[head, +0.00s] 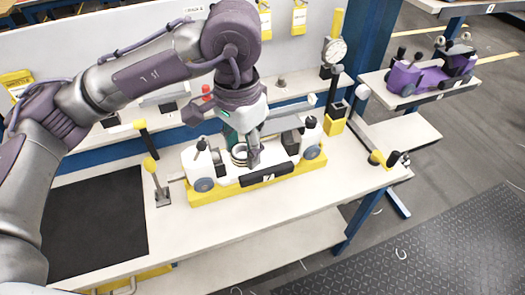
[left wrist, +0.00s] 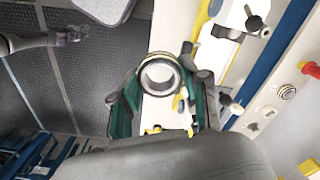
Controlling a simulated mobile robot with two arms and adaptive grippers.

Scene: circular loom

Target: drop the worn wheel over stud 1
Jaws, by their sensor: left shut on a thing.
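My left gripper (head: 246,152) points down over the white carriage (head: 226,176) with a yellow base on the bench. It is shut on a grey ring, which looks like the worn wheel (left wrist: 146,79), held between green fingers in the left wrist view. The ring also shows in the head view (head: 238,154). Whether it touches anything beneath is not clear. The carriage has blue-grey wheels (head: 204,185) on its near face and dark knobs on top. At the bench's right end stand short yellow and black posts (head: 376,158). No number marks stud 1 legibly.
A dial gauge (head: 335,50) on a yellow stand is behind the carriage to the right. A yellow-topped post (head: 152,166) stands left of it. A black mat (head: 95,220) covers the bench's left. A purple carriage (head: 425,76) sits on a side shelf. The bench front is clear.

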